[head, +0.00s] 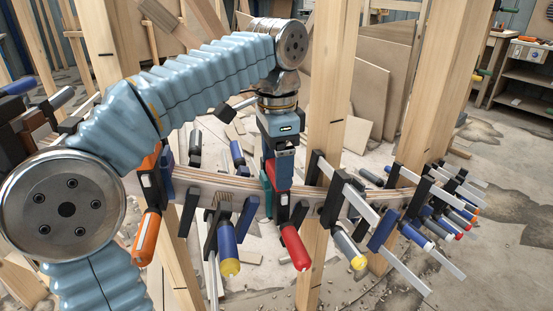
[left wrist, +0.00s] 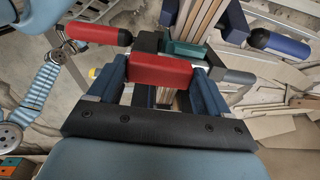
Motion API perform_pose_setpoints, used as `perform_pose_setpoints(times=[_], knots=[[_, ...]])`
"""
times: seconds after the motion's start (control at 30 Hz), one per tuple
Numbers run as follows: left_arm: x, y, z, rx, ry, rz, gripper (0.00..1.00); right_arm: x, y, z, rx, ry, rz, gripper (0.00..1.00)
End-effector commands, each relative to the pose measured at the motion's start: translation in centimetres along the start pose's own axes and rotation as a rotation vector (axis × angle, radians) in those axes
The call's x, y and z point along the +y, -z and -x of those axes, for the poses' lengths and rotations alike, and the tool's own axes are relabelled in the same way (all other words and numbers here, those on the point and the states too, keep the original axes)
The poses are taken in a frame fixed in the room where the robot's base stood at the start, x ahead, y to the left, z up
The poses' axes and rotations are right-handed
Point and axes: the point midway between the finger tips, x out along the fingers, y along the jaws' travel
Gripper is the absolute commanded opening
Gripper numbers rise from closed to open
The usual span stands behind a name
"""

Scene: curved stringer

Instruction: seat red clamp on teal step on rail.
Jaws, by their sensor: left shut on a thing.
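My left gripper (head: 283,168) points down at the middle of the curved rail (head: 240,188) and is shut on the red clamp (head: 295,248). The clamp's red handle hangs down on the near side of the rail. In the left wrist view the clamp's red block (left wrist: 160,71) sits between the two dark blue fingers (left wrist: 160,88). The teal step (head: 266,199) shows just left of the clamp in the head view. In the left wrist view the teal step (left wrist: 187,51) lies just beyond the red block. I cannot tell whether clamp and step touch.
An orange-handled clamp (head: 147,238) and a blue clamp with a yellow end (head: 228,248) hang left of the red clamp. A grey clamp (head: 350,250) and several others crowd the rail to the right. A wooden post (head: 330,120) stands close to the right.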

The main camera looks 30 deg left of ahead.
Motion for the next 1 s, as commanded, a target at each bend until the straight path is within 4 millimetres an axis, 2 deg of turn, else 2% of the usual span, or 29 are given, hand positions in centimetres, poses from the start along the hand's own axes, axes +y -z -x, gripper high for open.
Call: perform_pose_setpoints(times=[0.2, 0.23, 0.37, 0.7, 1.0], knots=[[0.0, 0.0, 0.1, 0.002, 0.001, 0.000, 0.15, 0.0, 0.0, 0.0, 0.000, 0.000, 0.000, 0.43], [0.0, 0.0, 0.1, 0.002, 0.001, 0.000, 0.80, 0.0, 0.0, 0.0, 0.000, 0.000, 0.000, 0.43], [0.0, 0.0, 0.0, 0.001, 0.001, 0.000, 1.00, 0.0, 0.0, 0.0, 0.000, 0.000, 0.000, 0.43], [0.0, 0.0, 0.1, 0.000, 0.000, 0.000, 1.00, 0.6, 0.3, 0.3, 0.011, -0.010, -0.012, 0.43], [0.0, 0.1, 7.2, 0.003, 0.001, -0.001, 1.00, -0.9, 0.0, 2.5, 0.002, -0.002, -0.003, 0.43]])
